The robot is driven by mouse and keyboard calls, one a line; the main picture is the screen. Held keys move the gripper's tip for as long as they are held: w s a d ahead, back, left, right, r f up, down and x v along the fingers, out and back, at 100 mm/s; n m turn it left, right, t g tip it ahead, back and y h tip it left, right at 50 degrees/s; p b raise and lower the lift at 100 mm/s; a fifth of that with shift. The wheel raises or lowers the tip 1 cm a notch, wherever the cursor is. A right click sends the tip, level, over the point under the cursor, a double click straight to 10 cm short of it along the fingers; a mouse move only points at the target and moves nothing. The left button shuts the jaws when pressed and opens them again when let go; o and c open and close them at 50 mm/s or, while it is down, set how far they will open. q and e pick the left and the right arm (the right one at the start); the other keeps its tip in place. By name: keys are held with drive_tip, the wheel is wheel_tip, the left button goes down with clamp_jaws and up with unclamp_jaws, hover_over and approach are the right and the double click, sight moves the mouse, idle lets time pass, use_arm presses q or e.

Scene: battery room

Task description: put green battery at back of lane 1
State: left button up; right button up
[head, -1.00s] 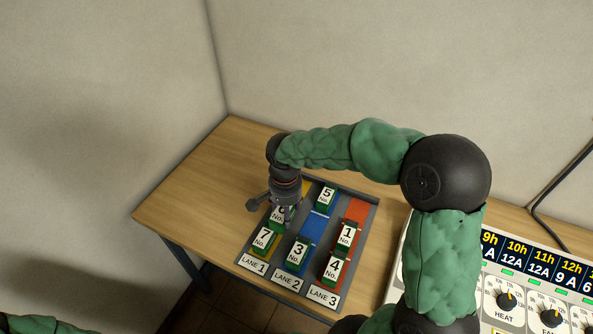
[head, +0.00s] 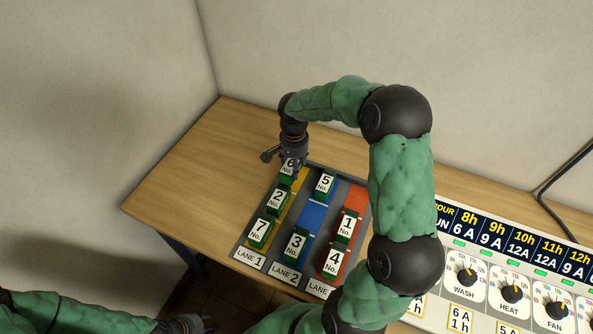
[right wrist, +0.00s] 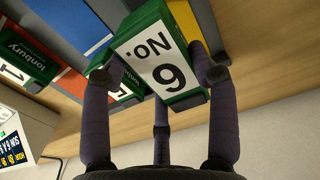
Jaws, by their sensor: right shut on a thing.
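The green battery labelled No. 6 (head: 289,168) is at the back end of yellow lane 1 in the head view. My right gripper (head: 290,160) is shut on it from above. In the right wrist view the same battery (right wrist: 165,60) sits between the fingers, its white label facing the camera. I cannot tell whether its underside rests on the lane. Lane 1 (head: 249,258) also holds green battery No. 2 (head: 276,200) in the middle and No. 7 (head: 260,232) at the front. My left gripper (head: 185,325) is at the bottom edge, partly cut off; its fingers are unclear.
Blue lane 2 holds No. 5 (head: 324,185) and No. 3 (head: 295,244). Red lane 3 holds No. 1 (head: 347,226) and No. 4 (head: 334,262). A panel with knobs (head: 511,290) stands at the right. The wooden table (head: 190,170) is clear left of the lanes.

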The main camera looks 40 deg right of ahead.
drive_tip(key=shift+w+d+f, duration=0.4)
drive_tip(key=shift+d+f, duration=0.15)
drive_tip(key=shift+f, duration=0.15)
drive_tip(key=shift+w+d+f, duration=0.35)
drive_tip(key=shift+d+f, duration=0.15)
drive_tip(key=shift+f, duration=0.2)
drive_tip(key=shift+w+d+f+b, duration=0.15)
drive_tip(key=shift+f+b, duration=0.35)
drive_tip(key=shift+f, duration=1.15)
drive_tip(key=shift+f, duration=0.15)
drive_tip(key=o, duration=1.7)
drive_tip(key=shift+r, duration=0.35)
wheel_tip(320, 180, up, 12)
drive_tip(key=shift+f+p, duration=0.2)
drive_tip(key=shift+p, duration=0.85)
